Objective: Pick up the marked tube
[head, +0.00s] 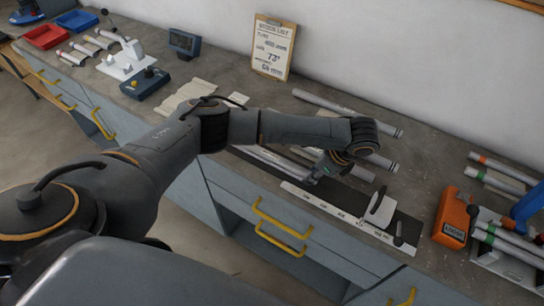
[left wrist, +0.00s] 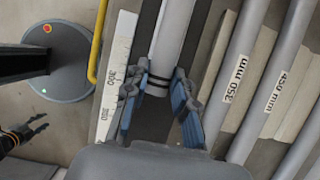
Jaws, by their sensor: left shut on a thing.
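My left gripper (head: 324,168) reaches down over the bench in the head view, partly hidden by its own wrist. In the left wrist view its blue-padded fingers (left wrist: 160,105) are shut around a pale grey tube (left wrist: 175,35) with dark bands near its end. The held tube lies along a dark strip, beside a white ruler. I cannot tell whether it is clear of the surface. Two more grey tubes labelled 350 mm (left wrist: 238,75) and 450 mm (left wrist: 282,85) lie to its right. A dark gripper (left wrist: 25,130), apparently my right one, shows small at the left wrist view's lower left.
A clipboard (head: 273,48) headed stock list leans on the wall. The ruler (head: 335,210) runs along the bench front to a white angled block (head: 379,208). An orange device (head: 454,217) and banded tubes (head: 505,168) are at right.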

